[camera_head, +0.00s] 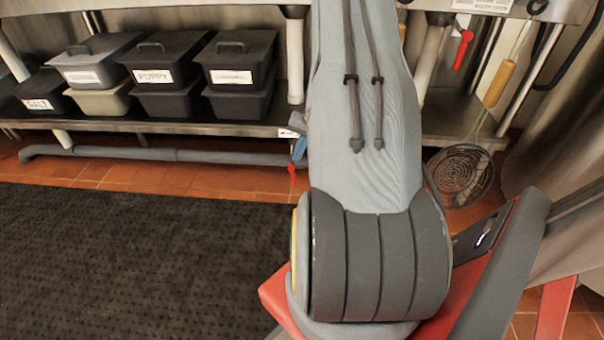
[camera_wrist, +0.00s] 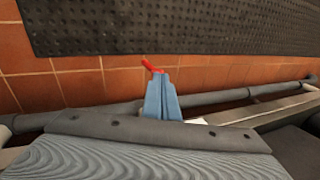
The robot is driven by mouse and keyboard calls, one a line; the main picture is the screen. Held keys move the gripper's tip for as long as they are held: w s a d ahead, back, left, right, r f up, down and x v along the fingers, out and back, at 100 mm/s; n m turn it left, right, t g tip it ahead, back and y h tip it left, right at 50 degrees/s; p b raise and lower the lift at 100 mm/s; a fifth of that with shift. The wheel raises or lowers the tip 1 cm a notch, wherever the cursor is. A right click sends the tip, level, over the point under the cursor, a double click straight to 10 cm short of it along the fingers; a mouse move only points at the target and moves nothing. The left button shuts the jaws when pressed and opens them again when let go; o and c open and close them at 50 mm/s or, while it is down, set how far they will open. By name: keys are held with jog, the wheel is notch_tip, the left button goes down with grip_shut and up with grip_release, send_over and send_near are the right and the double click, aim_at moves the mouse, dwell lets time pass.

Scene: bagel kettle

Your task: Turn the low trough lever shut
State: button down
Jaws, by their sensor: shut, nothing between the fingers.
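The low lever (camera_head: 292,175) is a small red handle at the right end of the visible grey floor pipe (camera_head: 180,155); in the head view it points down. Its red tip also shows in the wrist view (camera_wrist: 151,65), just past my fingertips and slanting up to the left. My gripper (camera_wrist: 160,78) has blue fingers, closed together and empty, reaching over the pipe at the lever. In the head view only a bit of my gripper (camera_head: 299,150) shows beside my arm. The lever's base and valve are hidden, and I cannot tell whether the fingers touch it.
A second red lever (camera_head: 462,50) hangs higher at the right. A wire skimmer (camera_head: 461,175) with a wooden handle hangs below it. Lidded tubs (camera_head: 152,77) fill the steel shelf (camera_head: 200,128) above the pipe. A black mat (camera_head: 130,260) covers open floor in front.

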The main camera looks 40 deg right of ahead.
aim_at(293, 173)
notch_tip(293, 173, down, 12)
jog(key=d+b, duration=0.2)
jog(key=b, duration=0.1)
jog(key=shift+w+m+b, duration=0.15)
jog(key=shift+m+b, duration=0.15)
jog(key=shift+m, duration=0.1)
jog(key=shift+w+a+f+p, duration=0.3)
jog(key=shift+w+p, duration=0.05)
jog(key=shift+w, duration=0.2)
jog(key=shift+r, duration=0.15)
